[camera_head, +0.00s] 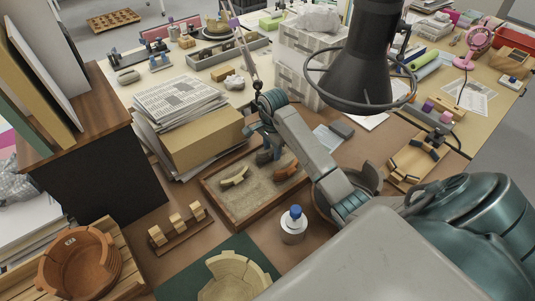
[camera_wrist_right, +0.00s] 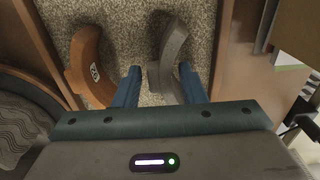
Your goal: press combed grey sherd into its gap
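The grey sherd (camera_wrist_right: 172,50) is a curved piece lying on the gritty bed of a wooden tray (camera_head: 222,213). In the head view it shows dark (camera_head: 263,157) below my right gripper (camera_head: 265,140). In the wrist view the right gripper (camera_wrist_right: 159,85) is open, its blue fingers on either side of the sherd's near end. The sherd lies closer to the right finger; whether they touch I cannot tell. A dark round vessel with a grey patterned inside (camera_wrist_right: 18,135) is at the wrist view's lower left. Its gap is not visible. My left gripper is out of view.
A terracotta sherd with a marked label (camera_wrist_right: 88,65) lies left of the fingers. A cream sherd (camera_head: 235,178) is also in the tray. A white bottle with a blue cap (camera_head: 294,224) stands in front. A cardboard box (camera_head: 205,143) under papers stands behind the tray.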

